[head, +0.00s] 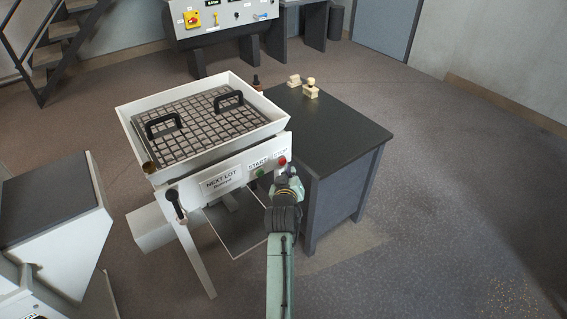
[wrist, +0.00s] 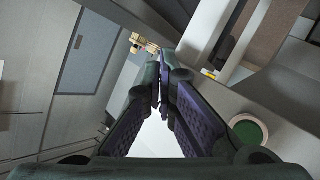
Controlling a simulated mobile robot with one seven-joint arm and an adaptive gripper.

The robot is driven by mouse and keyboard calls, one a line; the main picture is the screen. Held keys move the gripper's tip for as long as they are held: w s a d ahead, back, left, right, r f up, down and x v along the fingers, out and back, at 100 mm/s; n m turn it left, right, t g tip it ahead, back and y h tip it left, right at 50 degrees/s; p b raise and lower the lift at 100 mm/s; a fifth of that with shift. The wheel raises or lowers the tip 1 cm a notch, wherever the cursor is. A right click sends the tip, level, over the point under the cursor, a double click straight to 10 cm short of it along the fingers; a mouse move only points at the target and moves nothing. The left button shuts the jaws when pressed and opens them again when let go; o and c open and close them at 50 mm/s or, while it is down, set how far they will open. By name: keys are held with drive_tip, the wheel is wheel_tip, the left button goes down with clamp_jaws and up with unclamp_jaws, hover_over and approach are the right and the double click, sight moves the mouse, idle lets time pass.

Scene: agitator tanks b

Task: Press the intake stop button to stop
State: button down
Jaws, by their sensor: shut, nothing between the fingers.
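The red stop button (head: 282,161) sits under the STOP label on the white front panel of the intake unit (head: 222,180). The green start button (head: 260,173) is left of it and also shows at the lower right of the wrist view (wrist: 247,133). My gripper (head: 290,174) is in front of the panel's right end, just below and right of the red button. In the wrist view its fingers (wrist: 162,72) are together with nothing between them. The red button is not visible there, and I cannot tell whether the fingers touch it.
A tray with a grid (head: 205,125) and two black handles tops the unit. A dark-topped table (head: 335,135) stands close on the right, with small pale objects (head: 310,90) on it. A black-handled lever (head: 175,204) is at the panel's left. Floor at right is clear.

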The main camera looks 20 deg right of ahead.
drive_tip(key=shift+w+a, duration=0.1)
drive_tip(key=shift+w, duration=0.05)
drive_tip(key=shift+w+a, duration=0.1)
drive_tip(key=shift+w, duration=0.15)
drive_tip(key=shift+w+a, duration=0.15)
drive_tip(key=shift+w, duration=0.3)
idle(0.9)
drive_tip(key=shift+s, duration=0.1)
drive_tip(key=shift+s+d+p, duration=0.3)
drive_tip(key=shift+s+p, duration=0.05)
drive_tip(key=shift+s, duration=0.4)
drive_tip(key=shift+s+d+p, duration=0.2)
drive_tip(key=shift+s+d, duration=0.1)
drive_tip(key=shift+s, duration=0.5)
drive_tip(key=shift+s+d+p, duration=0.2)
drive_tip(key=shift+s+d, duration=0.1)
drive_tip(key=shift+s, duration=0.5)
drive_tip(key=shift+s+d+p, duration=0.2)
drive_tip(key=shift+s+d, duration=0.1)
drive_tip(key=shift+s, duration=0.5)
